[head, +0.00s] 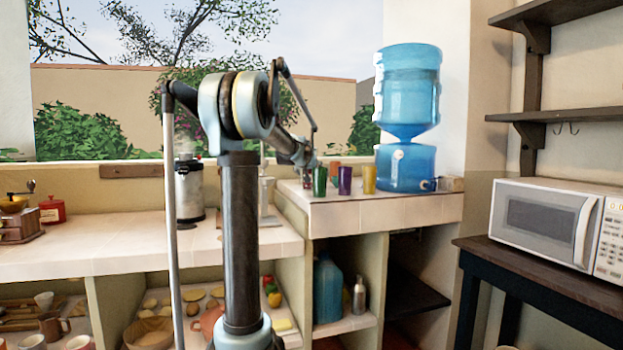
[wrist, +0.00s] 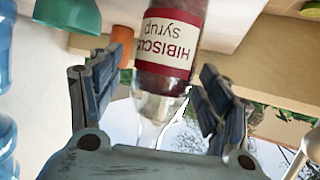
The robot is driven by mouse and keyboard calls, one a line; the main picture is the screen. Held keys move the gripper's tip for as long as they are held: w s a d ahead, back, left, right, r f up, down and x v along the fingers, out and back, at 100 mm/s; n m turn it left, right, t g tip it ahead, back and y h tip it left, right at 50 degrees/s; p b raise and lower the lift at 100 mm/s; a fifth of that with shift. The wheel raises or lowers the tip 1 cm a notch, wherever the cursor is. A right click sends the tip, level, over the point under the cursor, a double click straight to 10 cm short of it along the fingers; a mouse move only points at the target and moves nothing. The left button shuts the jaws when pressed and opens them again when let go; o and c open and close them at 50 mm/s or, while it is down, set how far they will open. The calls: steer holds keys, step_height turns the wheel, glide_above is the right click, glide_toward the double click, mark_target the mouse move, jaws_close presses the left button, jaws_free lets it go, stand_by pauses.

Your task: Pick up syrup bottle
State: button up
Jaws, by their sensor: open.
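The syrup bottle (wrist: 168,50) shows in the wrist view, upside down in the picture, with dark red contents, a white label reading "HIBISCUS syrup" and a clear neck towards my gripper. My gripper (wrist: 165,62) is open, with one finger on each side of the bottle. The gap to each finger looks small; I cannot tell whether either finger touches it. In the head view my gripper (head: 303,156) is at the left end of the raised tiled counter, left of the coloured cups. I cannot make out the bottle there.
Green (head: 320,181), purple (head: 345,180) and yellow (head: 369,179) cups stand close to the right of my gripper. A blue water dispenser (head: 406,168) stands beyond them. A metal canister (head: 189,190) is on the lower counter. A microwave (head: 540,222) stands at the right.

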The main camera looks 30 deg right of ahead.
steer(key=c, duration=1.5)
steer(key=shift+c, duration=0.2)
steer(key=shift+r, duration=0.2)
steer(key=shift+r, duration=8.7)
